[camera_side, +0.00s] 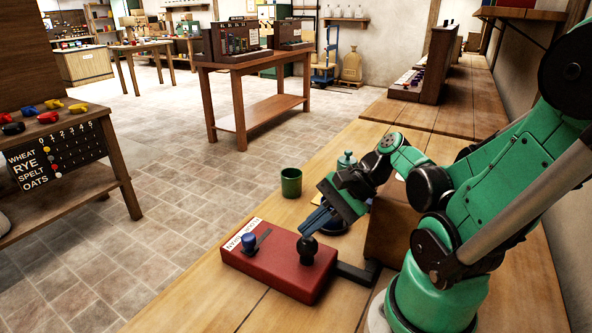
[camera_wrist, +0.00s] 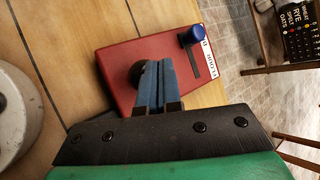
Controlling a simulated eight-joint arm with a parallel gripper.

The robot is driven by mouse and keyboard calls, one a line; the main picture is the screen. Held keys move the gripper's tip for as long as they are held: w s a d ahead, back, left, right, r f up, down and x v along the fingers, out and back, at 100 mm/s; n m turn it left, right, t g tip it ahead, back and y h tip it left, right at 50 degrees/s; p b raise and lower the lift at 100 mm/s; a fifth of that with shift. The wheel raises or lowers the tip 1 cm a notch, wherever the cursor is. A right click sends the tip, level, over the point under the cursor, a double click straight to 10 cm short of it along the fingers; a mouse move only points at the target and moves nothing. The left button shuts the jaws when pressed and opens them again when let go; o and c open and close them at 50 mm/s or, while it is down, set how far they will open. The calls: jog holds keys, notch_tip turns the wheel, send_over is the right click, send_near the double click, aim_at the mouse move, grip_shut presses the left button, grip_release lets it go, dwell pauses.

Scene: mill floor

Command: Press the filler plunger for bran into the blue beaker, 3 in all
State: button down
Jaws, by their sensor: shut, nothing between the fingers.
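A red filler box (camera_side: 275,266) lies on the wooden bench, with a white label strip at its left end; letters for bran and flour show. A black round knob (camera_side: 308,251) stands on top; it also shows in the wrist view (camera_wrist: 137,73). A blue knob (camera_side: 248,237) on a dark slot sits near the strip, beside the B in the wrist view (camera_wrist: 191,36). My gripper (camera_side: 306,230) is shut and empty, its blue fingertips just above the black knob; contact cannot be told. A dark blue thing (camera_side: 337,226) is mostly hidden behind my gripper; I cannot tell if it is the beaker.
A green cup (camera_side: 291,182) stands behind the box, near the bench edge. A green lidded vessel (camera_side: 346,161) and a brown block (camera_side: 392,222) are close to my arm. A dark bracket (camera_side: 358,273) juts from the box's right end. The bench front is clear.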

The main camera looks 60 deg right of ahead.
aim_at(313, 238)
jog(key=shift+s+f, duration=0.1)
jog(key=shift+f, duration=0.8)
dwell(0.8)
jog(key=shift+r, duration=2.5)
jog(key=shift+r, duration=0.1)
dwell(0.7)
jog(key=shift+d+r, duration=0.1)
jog(key=shift+r, duration=0.2)
notch_tip(313, 238, up, 6)
jog(key=shift+f, duration=0.1)
